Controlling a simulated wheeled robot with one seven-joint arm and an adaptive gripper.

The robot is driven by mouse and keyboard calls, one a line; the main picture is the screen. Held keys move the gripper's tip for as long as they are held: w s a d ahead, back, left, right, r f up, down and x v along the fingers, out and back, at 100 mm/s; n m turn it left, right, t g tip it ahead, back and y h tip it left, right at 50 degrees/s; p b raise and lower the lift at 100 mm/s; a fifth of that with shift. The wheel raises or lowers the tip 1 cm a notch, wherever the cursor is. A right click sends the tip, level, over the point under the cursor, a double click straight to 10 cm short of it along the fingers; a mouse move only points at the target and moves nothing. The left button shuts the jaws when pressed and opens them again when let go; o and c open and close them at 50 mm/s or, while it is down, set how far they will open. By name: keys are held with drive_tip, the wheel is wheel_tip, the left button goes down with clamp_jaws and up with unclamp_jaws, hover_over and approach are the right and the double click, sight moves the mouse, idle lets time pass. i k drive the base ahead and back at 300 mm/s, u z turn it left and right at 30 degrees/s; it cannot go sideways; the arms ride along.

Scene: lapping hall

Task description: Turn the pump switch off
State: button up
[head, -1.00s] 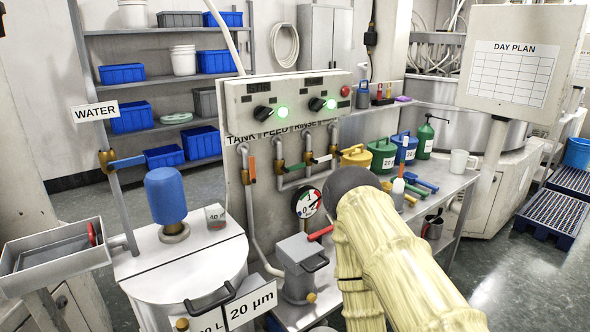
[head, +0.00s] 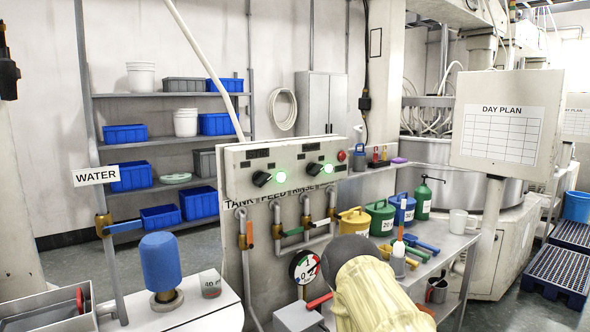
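A pale control panel (head: 300,193) stands mid-view and carries two black rotary switches. Dark label plates sit above both, too small to read, so I cannot tell which one is the pump's. Both knobs point slantwise. My covered arm rises from the bottom, below and right of the panel, and does not cover the switches. My gripper is not in view.
A red button (head: 341,155) sits at the panel's right end. Pipes with coloured valve handles and a pressure gauge (head: 305,267) are below. A bench (head: 455,245) with coloured cans is to the right. A blue-capped motor (head: 160,261) on a white drum lid stands left.

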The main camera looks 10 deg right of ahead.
sight(312, 168)
drive_tip(key=z, duration=0.05)
drive_tip(key=k, duration=0.6)
drive_tip(key=z, duration=0.65)
drive_tip(key=i, duration=1.2)
drive_tip(key=u, duration=0.8)
